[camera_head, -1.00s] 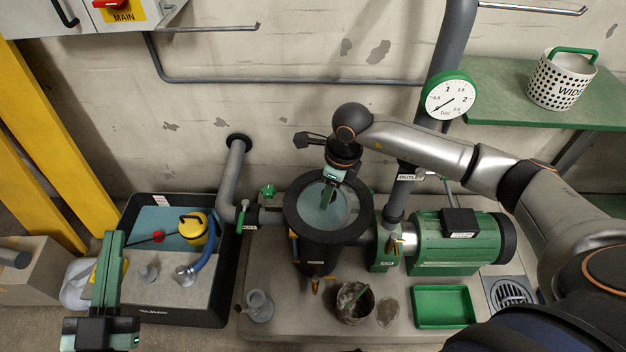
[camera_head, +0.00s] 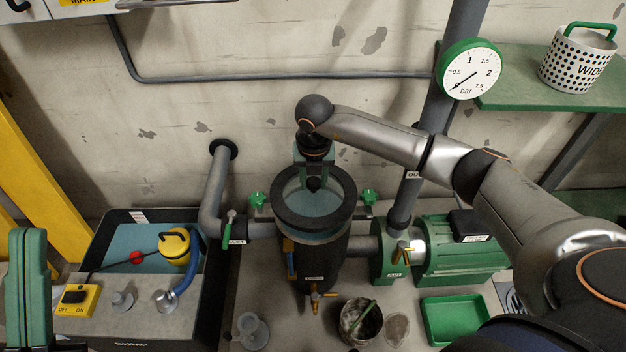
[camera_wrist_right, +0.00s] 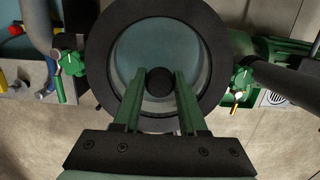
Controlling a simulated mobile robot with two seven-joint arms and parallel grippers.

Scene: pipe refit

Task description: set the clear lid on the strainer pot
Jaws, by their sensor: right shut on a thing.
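The strainer pot (camera_head: 320,262) is a dark upright cylinder at the centre of the head view, with pipes on both sides. The clear lid (camera_head: 291,213) shows as a see-through disc in a broad dark ring at its top; it also fills the upper middle of the right wrist view (camera_wrist_right: 140,50). My right gripper (camera_head: 313,180) is above it, pointing down, its green fingers (camera_wrist_right: 160,80) shut on the lid's round black knob. I cannot tell whether the lid touches the pot. My left gripper (camera_head: 28,265) is at the left edge, partly cut off, away from the pot.
Green wing nuts (camera_head: 258,199) (camera_head: 368,196) flank the pot. A dark sump tank (camera_head: 205,320) stands left, with a yellow float pump. A bucket (camera_head: 360,322) and green tray (camera_head: 455,320) lie front right. A pressure gauge (camera_head: 469,69) hangs on the upright pipe.

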